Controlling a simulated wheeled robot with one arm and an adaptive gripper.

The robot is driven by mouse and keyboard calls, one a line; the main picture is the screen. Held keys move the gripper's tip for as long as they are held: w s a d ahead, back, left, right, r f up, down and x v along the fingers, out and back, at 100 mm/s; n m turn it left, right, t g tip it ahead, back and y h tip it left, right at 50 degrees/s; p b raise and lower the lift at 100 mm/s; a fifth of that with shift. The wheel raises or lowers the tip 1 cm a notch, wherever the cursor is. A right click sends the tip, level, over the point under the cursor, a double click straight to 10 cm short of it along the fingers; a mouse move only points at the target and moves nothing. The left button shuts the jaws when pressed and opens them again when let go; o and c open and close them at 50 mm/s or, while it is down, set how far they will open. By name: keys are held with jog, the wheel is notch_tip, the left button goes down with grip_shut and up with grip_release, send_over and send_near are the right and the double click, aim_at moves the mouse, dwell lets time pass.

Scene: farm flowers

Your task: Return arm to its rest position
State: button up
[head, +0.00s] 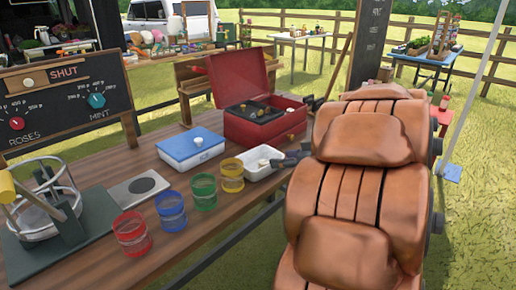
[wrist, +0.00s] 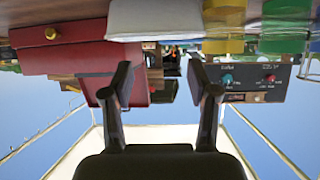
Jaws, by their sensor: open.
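My arm (head: 365,190), with brown padded covers, reaches forward over the right part of the workbench in the head view. My gripper (head: 288,161) shows only in small part there, dark and beside the white tray (head: 262,174); the arm hides the rest. In the wrist view, which is upside down, my gripper (wrist: 160,80) has its two dark fingers spread apart with nothing between them. The white tray (wrist: 155,20) and the red box (wrist: 65,50) show beyond the fingers. A small pale item (head: 263,163) lies in the tray.
An open red box (head: 265,128) stands behind the tray. A blue-lidded box (head: 190,147) and red (head: 132,238), blue (head: 171,215), green (head: 204,195) and yellow (head: 232,178) jars stand on the bench (head: 100,165). Grass (head: 480,200) lies open at right.

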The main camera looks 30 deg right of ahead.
jog(key=shift+r, duration=0.1)
jog(key=w+d+r+m+g+h, duration=0.1)
jog(key=w+d+r+m+h, duration=0.3)
jog(key=h, duration=0.4)
jog(key=s+a+f+m+g+y, duration=0.1)
jog(key=s+a+f+g, duration=0.7)
jog(key=s+a+f, duration=0.45)
jog(key=s+a+f+n+g+y, duration=0.3)
jog(key=s+a+g+y, duration=0.25)
jog(key=s+a, duration=1.2)
notch_tip(320, 180, up, 21)
jog(key=s+p, duration=0.1)
jog(key=p, duration=1.8)
jog(key=shift+s+h+p, duration=0.15)
jog(key=shift+h+p, duration=0.2)
